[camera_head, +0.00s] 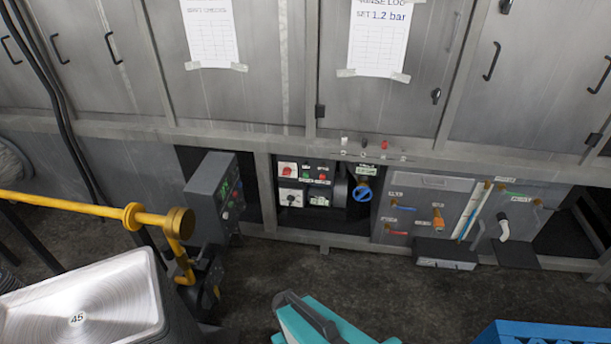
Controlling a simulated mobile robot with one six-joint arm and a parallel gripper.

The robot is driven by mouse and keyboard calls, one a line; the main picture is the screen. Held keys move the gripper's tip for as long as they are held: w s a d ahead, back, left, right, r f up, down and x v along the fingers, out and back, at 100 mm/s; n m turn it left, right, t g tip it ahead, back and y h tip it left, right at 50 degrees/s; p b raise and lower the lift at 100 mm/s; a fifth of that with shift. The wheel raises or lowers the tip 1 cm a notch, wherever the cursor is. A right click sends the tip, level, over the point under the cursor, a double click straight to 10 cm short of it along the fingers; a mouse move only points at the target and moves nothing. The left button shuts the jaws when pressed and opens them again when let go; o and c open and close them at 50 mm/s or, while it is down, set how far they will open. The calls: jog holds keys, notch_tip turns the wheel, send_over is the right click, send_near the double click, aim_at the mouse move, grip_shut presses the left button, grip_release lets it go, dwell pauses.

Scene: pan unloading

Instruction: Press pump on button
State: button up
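A dark control panel (305,197) is set low in the grey cabinet wall, near the middle of the head view. The labels are too small to read, so I cannot tell for sure which button is pump on. Nothing covers the panel's front. I cannot make out my gripper in this view.
A blue valve wheel (362,193) is right of the panel. A tilted grey control box (212,195) stands left. Further right is a valve panel (420,210). A yellow pipe (70,206), metal tray (85,305), teal object (345,325) and blue crate (545,333) border the foreground.

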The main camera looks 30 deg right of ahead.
dwell(0.3)
grip_shut()
dwell(1.6)
